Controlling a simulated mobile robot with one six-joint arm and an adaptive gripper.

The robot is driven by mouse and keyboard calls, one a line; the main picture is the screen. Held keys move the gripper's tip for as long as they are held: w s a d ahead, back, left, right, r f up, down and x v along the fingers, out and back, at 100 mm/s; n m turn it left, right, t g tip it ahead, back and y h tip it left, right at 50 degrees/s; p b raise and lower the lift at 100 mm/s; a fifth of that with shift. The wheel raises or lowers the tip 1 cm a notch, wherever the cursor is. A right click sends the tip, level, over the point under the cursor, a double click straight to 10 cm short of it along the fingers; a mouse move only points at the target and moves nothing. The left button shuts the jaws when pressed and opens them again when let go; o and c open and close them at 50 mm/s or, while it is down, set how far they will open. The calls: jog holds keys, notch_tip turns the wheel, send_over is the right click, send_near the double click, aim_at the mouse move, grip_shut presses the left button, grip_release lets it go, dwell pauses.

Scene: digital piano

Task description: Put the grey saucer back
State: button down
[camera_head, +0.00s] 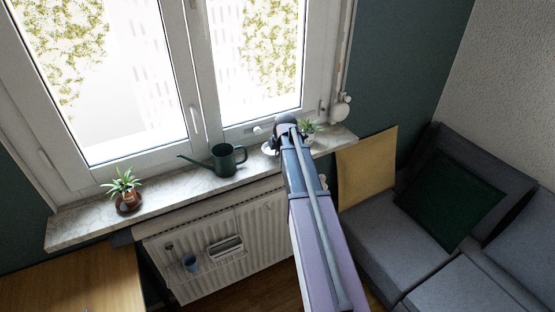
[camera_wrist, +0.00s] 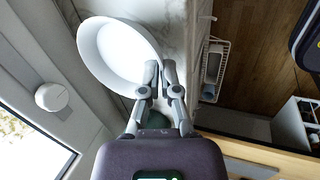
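The grey saucer (camera_wrist: 112,48) looks pale, almost white, and fills the upper left of the wrist view. My gripper (camera_wrist: 160,72) has its fingertips close together at the saucer's near right rim, and it appears shut on that rim. The saucer is over or beside the marble windowsill (camera_wrist: 170,20); whether it touches the sill I cannot tell. In the head view my gripper is at the sill's right part, mostly hidden by my arm, and a small pale part of the saucer (camera_head: 268,148) shows to its left.
A green watering can (camera_head: 228,162) stands mid-sill. A potted plant (camera_head: 127,190) on a brown saucer stands at the left, another plant (camera_head: 310,128) just right of my gripper. Below are a radiator (camera_head: 240,235) and hanging rack (camera_wrist: 214,70). A sofa (camera_head: 450,215) is at right.

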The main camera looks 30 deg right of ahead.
aim_at(277, 164)
dwell(0.3)
jog(key=shift+w, duration=0.25)
jog(key=shift+w+d+f+b, duration=0.15)
jog(key=shift+w+f+b, duration=0.25)
jog(key=shift+f+b, duration=1.45)
jog(key=shift+f, duration=0.15)
jog(key=c, duration=0.8)
grip_release()
jog(key=shift+r, duration=0.2)
jog(key=p+v, duration=1.1)
jog(key=v, duration=0.1)
